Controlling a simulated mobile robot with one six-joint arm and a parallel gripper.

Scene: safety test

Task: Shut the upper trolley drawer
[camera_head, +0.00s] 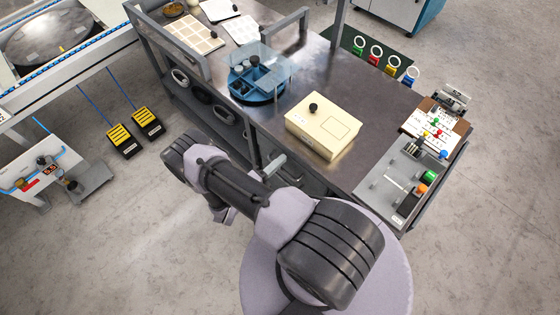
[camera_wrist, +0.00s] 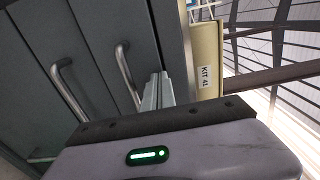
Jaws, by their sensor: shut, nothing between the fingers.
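The upper trolley drawer's dark grey front (camera_wrist: 145,35) is close in the wrist view, just below the bench top's edge. Its bar handle (camera_wrist: 124,68) stands to the left of my fingers. A lower drawer front (camera_wrist: 35,45) with a similar handle (camera_wrist: 66,88) lies further left. My gripper (camera_wrist: 157,82) is shut and empty, its fingertips near the upper front beside that handle. I cannot tell whether they touch it, or how far the drawer is out.
The bench top (camera_head: 320,78) carries a cream box (camera_head: 325,124), labelled KIT 41 in the wrist view (camera_wrist: 206,70), a blue round tray (camera_head: 256,84) and a grey control panel (camera_head: 396,183). Yellow pedals (camera_head: 122,138) lie on the floor at left. Open floor (camera_head: 130,240) is at front left.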

